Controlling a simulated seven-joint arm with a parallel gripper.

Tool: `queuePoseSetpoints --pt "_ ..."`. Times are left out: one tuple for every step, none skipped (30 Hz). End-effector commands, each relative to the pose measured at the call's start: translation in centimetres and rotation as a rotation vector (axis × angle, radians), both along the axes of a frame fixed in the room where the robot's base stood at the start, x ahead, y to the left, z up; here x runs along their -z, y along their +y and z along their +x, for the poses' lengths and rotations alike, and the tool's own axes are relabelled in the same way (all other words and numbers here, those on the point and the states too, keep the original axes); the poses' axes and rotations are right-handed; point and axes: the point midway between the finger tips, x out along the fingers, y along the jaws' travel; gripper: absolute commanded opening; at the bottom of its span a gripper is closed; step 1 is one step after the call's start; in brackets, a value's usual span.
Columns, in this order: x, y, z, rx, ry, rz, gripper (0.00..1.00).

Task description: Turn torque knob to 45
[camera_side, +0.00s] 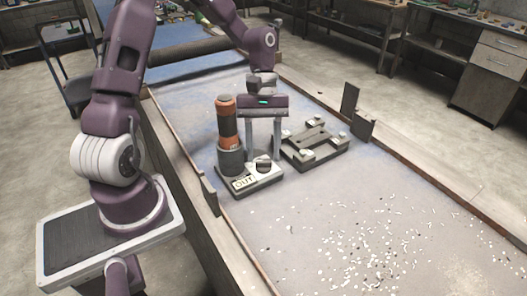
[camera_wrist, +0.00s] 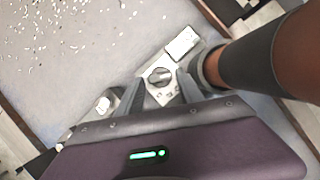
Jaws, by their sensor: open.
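The torque knob (camera_side: 263,164) is a dark round dial on the light top plate of a small device (camera_side: 250,181). In the wrist view the knob (camera_wrist: 159,77) shows from above, with a bar-shaped grip across it. A small display panel (camera_side: 243,183) sits beside it on the same plate. A tall orange and dark cylinder (camera_side: 226,125) stands upright on the device, left of the knob. My gripper (camera_side: 264,148) points down just above the knob, its two fingers apart. In the wrist view my gripper's fingers (camera_wrist: 159,88) lie on either side of the knob; I cannot tell whether they touch it.
A dark flat fixture (camera_side: 316,143) with corner blocks sits right of the device. Dark upright brackets (camera_side: 350,99) stand along the table's edges. Small white bits (camera_side: 380,240) are scattered over the front of the table (camera_side: 290,215). The tall cylinder (camera_wrist: 265,62) stands close beside my gripper.

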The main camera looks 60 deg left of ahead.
Motion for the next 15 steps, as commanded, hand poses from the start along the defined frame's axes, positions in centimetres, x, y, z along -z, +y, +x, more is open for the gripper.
queuePoseSetpoints --pt "0.37 -0.19 -0.12 0.0 0.002 -0.001 0.44" --pt "0.53 -0.24 -0.13 0.0 0.001 -0.001 0.44" --pt "0.65 -0.3 -0.15 0.0 0.0 -0.001 0.44" --pt "0.7 -0.32 -0.16 0.0 0.0 -0.001 0.44" --pt "0.72 -0.32 -0.16 0.0 -0.001 0.0 0.44" --pt "0.71 -0.31 -0.16 0.0 -0.001 0.0 0.44" --pt "0.7 -0.31 -0.16 0.0 -0.001 0.0 0.44" --pt "0.7 -0.31 -0.16 0.0 -0.001 0.0 0.44" --pt "0.7 -0.3 -0.15 0.0 -0.001 0.0 0.44" --pt "0.69 -0.29 -0.15 0.0 -0.001 0.0 0.4" --pt "0.69 -0.29 -0.15 0.0 -0.001 0.0 0.34" --pt "0.68 -0.28 -0.14 0.0 -0.001 0.0 0.26" --pt "0.68 -0.28 -0.14 0.0 -0.001 0.0 0.2" --pt "0.68 -0.28 -0.14 0.0 -0.001 0.0 0.14" --pt "0.67 -0.28 -0.14 0.0 -0.001 0.0 0.06"
